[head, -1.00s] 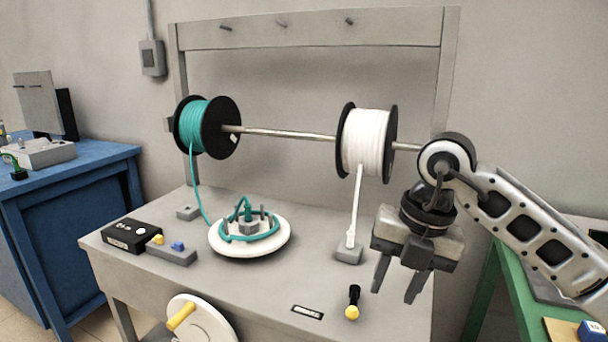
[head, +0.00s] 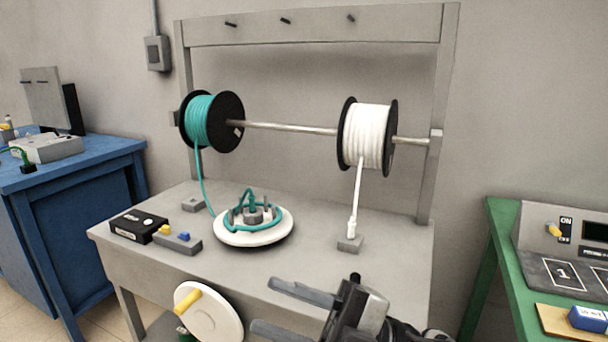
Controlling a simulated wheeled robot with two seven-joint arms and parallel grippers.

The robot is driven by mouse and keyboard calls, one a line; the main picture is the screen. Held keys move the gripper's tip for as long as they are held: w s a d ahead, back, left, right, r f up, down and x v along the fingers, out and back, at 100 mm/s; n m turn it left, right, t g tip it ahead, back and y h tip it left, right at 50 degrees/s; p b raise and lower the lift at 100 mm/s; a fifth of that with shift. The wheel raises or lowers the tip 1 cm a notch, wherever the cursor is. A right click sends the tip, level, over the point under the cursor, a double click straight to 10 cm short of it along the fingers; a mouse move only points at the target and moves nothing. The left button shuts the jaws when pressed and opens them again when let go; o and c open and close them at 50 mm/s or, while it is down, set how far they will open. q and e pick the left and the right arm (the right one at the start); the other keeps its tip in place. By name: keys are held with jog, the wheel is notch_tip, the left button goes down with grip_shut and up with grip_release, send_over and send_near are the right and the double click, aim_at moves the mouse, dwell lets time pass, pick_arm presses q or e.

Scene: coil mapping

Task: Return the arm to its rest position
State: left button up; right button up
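My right gripper (head: 262,304) is low at the front of the grey bench (head: 315,218), with its two fingers pointing left. The fingers are spread apart with nothing between them. Part of my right arm runs off the bottom edge. My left gripper is out of view. A teal spool (head: 207,121) and a white spool (head: 367,136) hang on a metal rod (head: 285,128). Teal cord runs from its spool down to a round white winding plate (head: 252,238), where it loops around pegs. The white cord hangs down to a small grey block (head: 350,244).
A black box (head: 138,226) and a grey button block (head: 178,243) sit on the bench's left. A white crank wheel (head: 210,314) is at its front. A blue cabinet (head: 85,215) stands left. A green table (head: 500,240) with a control panel (head: 565,235) stands right.

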jog(key=w+d+f+m+t+h, duration=0.2)
jog(key=d+f+m+t+h, duration=0.35)
jog(key=m+t, duration=0.4)
jog(key=w+d+f+m+t+h, duration=0.2)
jog(key=d+f+m+t+h, duration=0.4)
jog(key=m, duration=0.6)
jog(key=s+d+f+m+g+h, duration=0.2)
jog(key=s+f, duration=0.4)
jog(key=f, duration=0.3)
jog(key=s+d+f+m+g+h, duration=0.2)
jog(key=s+f+m+g+h, duration=0.1)
jog(key=f, duration=0.6)
jog(key=s+g+h, duration=0.1)
jog(key=s+h, duration=0.1)
jog(key=shift+s+d+f+h, duration=0.2)
jog(key=shift+s+f+h, duration=0.05)
jog(key=shift+s+h, duration=0.15)
